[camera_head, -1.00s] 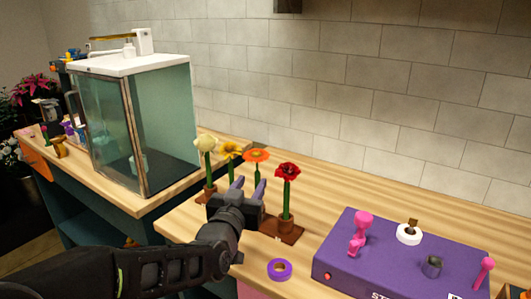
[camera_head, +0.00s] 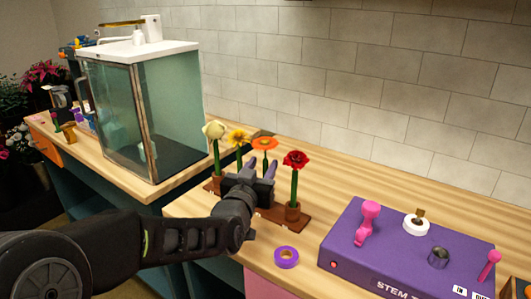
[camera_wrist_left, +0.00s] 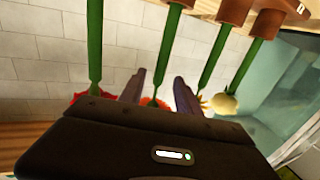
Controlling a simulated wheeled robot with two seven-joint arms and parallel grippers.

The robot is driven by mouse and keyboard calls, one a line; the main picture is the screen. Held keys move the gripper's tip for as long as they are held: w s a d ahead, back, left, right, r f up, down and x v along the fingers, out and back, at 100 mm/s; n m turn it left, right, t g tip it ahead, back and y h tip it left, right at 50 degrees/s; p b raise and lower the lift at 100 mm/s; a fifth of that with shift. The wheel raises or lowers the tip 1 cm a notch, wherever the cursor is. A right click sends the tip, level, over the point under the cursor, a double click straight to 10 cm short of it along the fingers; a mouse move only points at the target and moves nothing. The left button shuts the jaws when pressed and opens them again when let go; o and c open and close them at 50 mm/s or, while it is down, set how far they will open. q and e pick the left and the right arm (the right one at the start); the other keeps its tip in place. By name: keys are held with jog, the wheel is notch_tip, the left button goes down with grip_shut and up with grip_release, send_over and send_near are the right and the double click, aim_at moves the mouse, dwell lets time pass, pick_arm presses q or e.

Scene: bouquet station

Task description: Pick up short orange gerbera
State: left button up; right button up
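The orange gerbera (camera_head: 264,143) stands upright in the flower rack (camera_head: 268,213), between a yellow flower (camera_head: 238,137) and a red one (camera_head: 295,159). My left gripper (camera_head: 260,168) is open in front of its green stem, its two purple fingers apart. In the left wrist view, which is upside down, the fingers (camera_wrist_left: 159,90) lie on either side of the gerbera's stem (camera_wrist_left: 166,55). Its orange head (camera_wrist_left: 155,102) is partly hidden by the gripper body. I cannot tell whether the stem is between the fingers or beyond them. My right gripper is not in view.
A white flower (camera_head: 214,131) stands at the rack's left end. A purple tape roll (camera_head: 286,257) lies in front. A purple stem station (camera_head: 370,262) with pink handles is at right. A glass cabinet (camera_head: 175,105) stands at left, and a tiled wall is behind.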

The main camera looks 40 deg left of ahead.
pick_arm(q)
jog(key=p+x, duration=0.1)
jog(key=x, duration=0.4)
jog(key=shift+w, duration=0.15)
jog(key=shift+d, duration=0.1)
jog(key=shift+c, duration=0.2)
grip_shut()
dwell(0.3)
